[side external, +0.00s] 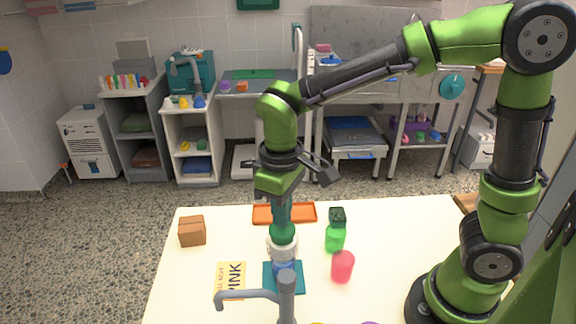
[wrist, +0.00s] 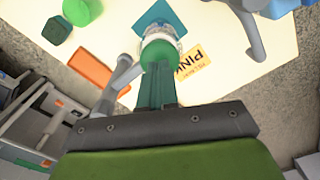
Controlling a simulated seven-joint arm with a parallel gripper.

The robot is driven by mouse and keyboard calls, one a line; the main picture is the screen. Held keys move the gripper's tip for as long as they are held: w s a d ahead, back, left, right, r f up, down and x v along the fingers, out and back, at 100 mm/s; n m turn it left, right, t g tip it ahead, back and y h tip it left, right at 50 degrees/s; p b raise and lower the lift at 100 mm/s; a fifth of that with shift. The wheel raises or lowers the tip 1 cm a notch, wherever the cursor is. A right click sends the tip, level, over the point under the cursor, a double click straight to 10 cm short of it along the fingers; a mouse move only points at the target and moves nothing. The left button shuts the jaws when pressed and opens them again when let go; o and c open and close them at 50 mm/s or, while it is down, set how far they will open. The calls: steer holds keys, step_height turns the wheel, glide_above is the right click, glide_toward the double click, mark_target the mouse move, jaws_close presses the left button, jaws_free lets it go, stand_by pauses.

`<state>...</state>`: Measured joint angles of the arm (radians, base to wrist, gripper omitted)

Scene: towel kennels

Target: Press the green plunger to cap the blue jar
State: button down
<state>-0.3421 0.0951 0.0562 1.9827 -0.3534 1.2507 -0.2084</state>
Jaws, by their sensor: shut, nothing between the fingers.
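The green plunger (side external: 282,236) sits at the top of a whitish, partly clear sleeve (side external: 283,250); it also shows in the wrist view (wrist: 159,52). The blue jar (side external: 284,268) is below the sleeve, upright on a teal square mat (side external: 298,284). My gripper (side external: 282,222) points straight down with its teal fingers shut and empty. Its fingertips (wrist: 158,66) are right over the plunger and look in contact with it. The exact contact is hard to see. The jar is mostly hidden in the wrist view.
A grey spout-like post (side external: 287,300) stands in front of the mat. A yellow PINK card (side external: 231,278) lies left of it. A pink cup (side external: 342,266), green jar (side external: 335,239), orange tray (side external: 265,214) and brown box (side external: 192,231) stand around. The table's right middle is clear.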

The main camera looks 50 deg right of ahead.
steer(key=shift+f, duration=1.2)
steer(key=shift+r, duration=1.45)
steer(key=shift+r, duration=0.1)
step_height(320, 180, up, 6)
steer(key=shift+f, duration=0.1)
